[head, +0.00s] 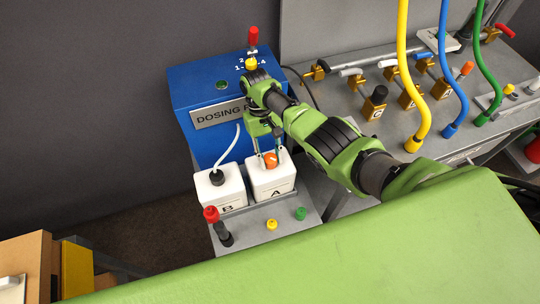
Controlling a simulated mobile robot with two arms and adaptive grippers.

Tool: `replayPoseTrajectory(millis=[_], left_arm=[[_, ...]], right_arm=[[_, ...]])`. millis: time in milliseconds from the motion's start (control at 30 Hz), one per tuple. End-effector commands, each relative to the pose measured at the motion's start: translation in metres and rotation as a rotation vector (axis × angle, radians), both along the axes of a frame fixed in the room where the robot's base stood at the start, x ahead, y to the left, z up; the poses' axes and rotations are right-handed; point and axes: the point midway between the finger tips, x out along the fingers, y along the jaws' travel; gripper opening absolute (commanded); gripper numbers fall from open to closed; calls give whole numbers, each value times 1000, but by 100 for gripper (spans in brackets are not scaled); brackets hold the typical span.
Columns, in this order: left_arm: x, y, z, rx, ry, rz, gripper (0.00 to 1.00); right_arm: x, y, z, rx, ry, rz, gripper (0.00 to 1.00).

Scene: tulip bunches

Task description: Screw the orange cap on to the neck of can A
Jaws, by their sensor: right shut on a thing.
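Can A (268,184) is a white can with a letter A on its front, standing on a grey stand in front of the blue dosing unit. The orange cap (271,160) is at the top of can A, over its neck. My right gripper (270,158) points down with its fingers on either side of the orange cap and is shut on it. The neck is hidden, so I cannot tell whether the cap is seated on it. My left gripper is not in view.
Can B (219,189) stands close left of can A with a black cap and white hose. A red-topped item (213,216), a yellow cap (271,224) and a green cap (301,213) are on the grey stand (285,237). The blue dosing unit (200,92) rises behind.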

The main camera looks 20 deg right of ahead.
Motion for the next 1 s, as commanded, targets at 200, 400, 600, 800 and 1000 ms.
replayPoseTrajectory(millis=[200,400,600,800,1000], left_arm=[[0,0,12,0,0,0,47],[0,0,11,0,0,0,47],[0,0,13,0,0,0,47],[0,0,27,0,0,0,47],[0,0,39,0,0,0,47]], right_arm=[[0,-2,1,-3,0,-202,6],[0,-2,0,-4,-1,-224,6],[0,-3,1,-4,-1,-238,6],[-1,-3,3,-4,0,-391,6],[-1,-3,2,-5,1,-544,6]])
